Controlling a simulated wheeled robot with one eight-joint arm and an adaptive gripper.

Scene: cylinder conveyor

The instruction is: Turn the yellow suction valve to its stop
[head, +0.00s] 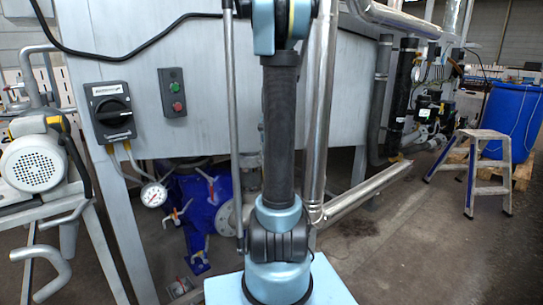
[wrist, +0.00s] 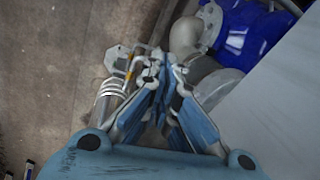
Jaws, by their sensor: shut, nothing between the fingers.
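In the wrist view my gripper (wrist: 163,72) reaches down, its blue-grey fingers shut with nothing between them. A small yellow-orange part (wrist: 130,74) sits on thin metal pipework just left of the fingertips. It may be the yellow suction valve, but it is too small and partly covered to be sure. I cannot tell whether the fingertips touch it or how far the valve is turned. In the head view the gripper does not show, and my arm covers the middle of the picture.
A blue pump body (wrist: 250,35) with a grey pipe elbow (wrist: 184,36) lies right of the fingertips. A pale panel (wrist: 285,110) bounds the right side. In the head view a blue pump (head: 197,205) stands under the grey tank (head: 200,45), near a pressure gauge (head: 153,194).

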